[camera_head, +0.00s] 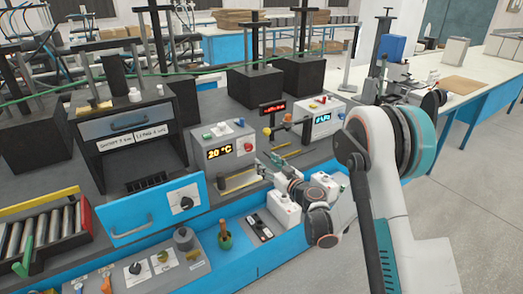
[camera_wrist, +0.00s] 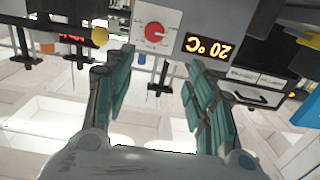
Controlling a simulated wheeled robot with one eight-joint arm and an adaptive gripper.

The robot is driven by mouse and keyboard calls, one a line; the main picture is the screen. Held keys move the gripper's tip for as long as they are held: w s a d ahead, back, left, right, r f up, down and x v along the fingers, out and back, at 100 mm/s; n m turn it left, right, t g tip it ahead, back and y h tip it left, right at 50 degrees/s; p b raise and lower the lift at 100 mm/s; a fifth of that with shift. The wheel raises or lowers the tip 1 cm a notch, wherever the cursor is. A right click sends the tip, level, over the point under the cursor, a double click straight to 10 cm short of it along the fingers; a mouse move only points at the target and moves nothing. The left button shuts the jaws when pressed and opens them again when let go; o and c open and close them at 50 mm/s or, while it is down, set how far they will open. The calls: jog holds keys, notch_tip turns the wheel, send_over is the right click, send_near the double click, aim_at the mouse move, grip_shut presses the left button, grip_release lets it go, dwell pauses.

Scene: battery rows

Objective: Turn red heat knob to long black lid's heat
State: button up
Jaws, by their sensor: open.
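The red heat knob (camera_head: 249,147) is on the front of a grey box with a lit "20 °C" display (camera_head: 220,152). In the wrist view the red knob (camera_wrist: 154,32) sits on a white dial plate, and the display (camera_wrist: 208,47) is upside down. My gripper (camera_head: 268,166) is in front of the grey box and just right of it. In the wrist view my gripper (camera_wrist: 158,76) is open and empty, its fingers either side of the area below the knob, apart from it. I cannot tell which thing is the long black lid.
A black oven-like box (camera_head: 130,125) with labels stands left, and its blue drawer front (camera_head: 150,210) juts forward. A white box (camera_head: 322,118) with a blue display stands right. Black blocks with posts (camera_head: 253,85) stand behind. A control panel (camera_head: 140,272) with knobs is in front.

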jog(key=f, duration=0.2)
jog(key=b, duration=0.3)
send_near(250, 149)
jog(key=shift+t, duration=0.3)
jog(key=x, duration=0.8)
jog(key=shift+a+f, duration=0.1)
jog(key=shift+a, duration=0.1)
jog(key=shift+c, duration=0.3)
jog(key=c, duration=1)
